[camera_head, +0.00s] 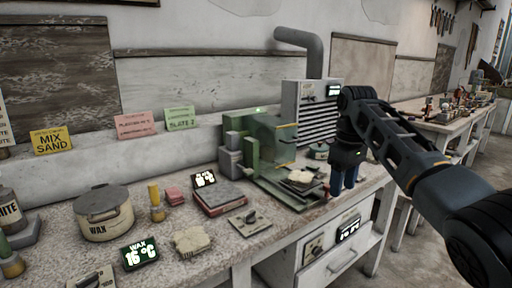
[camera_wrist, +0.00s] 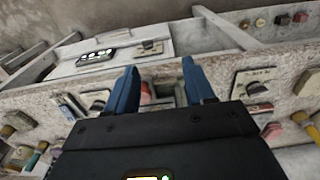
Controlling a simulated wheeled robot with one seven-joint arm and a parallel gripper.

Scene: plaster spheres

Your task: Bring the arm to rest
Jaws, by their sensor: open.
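My gripper (camera_head: 344,180) hangs at the end of my black arm, over the right part of the workbench (camera_head: 275,228) in the head view. Its two blue fingers point down near the bench's front edge. In the wrist view the fingers of my gripper (camera_wrist: 164,88) stand apart with nothing held between them. The bench top and its front panel show beyond them. I cannot tell how high the fingertips are above the bench.
A green machine (camera_head: 268,143) and a grey ribbed unit (camera_head: 306,108) with a pipe stand near my gripper. A wax pot (camera_head: 103,216), a red-grey block (camera_head: 219,198) and dials crowd the bench. A drawer (camera_head: 340,262) sits below. A second bench (camera_head: 440,118) stands at right.

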